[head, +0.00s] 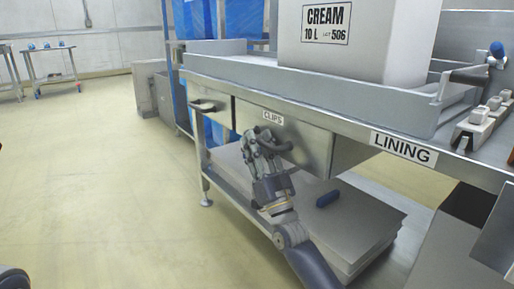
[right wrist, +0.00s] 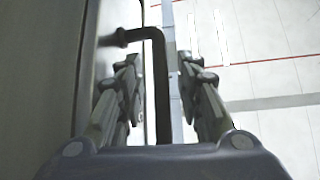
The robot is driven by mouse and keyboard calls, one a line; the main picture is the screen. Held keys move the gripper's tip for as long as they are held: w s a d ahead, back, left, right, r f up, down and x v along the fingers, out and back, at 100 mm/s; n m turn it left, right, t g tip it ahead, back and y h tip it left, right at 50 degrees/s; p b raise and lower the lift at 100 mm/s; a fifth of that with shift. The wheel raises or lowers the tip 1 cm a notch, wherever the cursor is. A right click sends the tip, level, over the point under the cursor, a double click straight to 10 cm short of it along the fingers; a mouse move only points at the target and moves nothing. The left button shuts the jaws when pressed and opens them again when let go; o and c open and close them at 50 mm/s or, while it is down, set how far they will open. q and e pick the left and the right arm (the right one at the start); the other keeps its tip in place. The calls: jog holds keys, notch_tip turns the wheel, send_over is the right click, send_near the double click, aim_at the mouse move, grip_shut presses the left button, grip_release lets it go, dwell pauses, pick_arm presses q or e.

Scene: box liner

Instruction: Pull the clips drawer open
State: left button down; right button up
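The clips drawer (head: 312,142) is a grey metal drawer under the bench top, beneath a white CLIPS label (head: 273,117). Its front looks flush with the bench. Its dark bar handle (head: 280,147) is partly hidden by my right gripper (head: 262,142). In the right wrist view, the handle (right wrist: 160,85) runs between the two fingers of my right gripper (right wrist: 160,68). The fingers are apart, with gaps visible on both sides of the bar.
A second dark handle (head: 205,105) is at the bench's left end. A large CREAM box (head: 400,40) stands in the tray on top. The floor at left is clear.

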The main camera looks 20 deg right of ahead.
jog(key=shift+w+r, duration=0.3)
grip_shut()
jog(key=shift+a, duration=0.2)
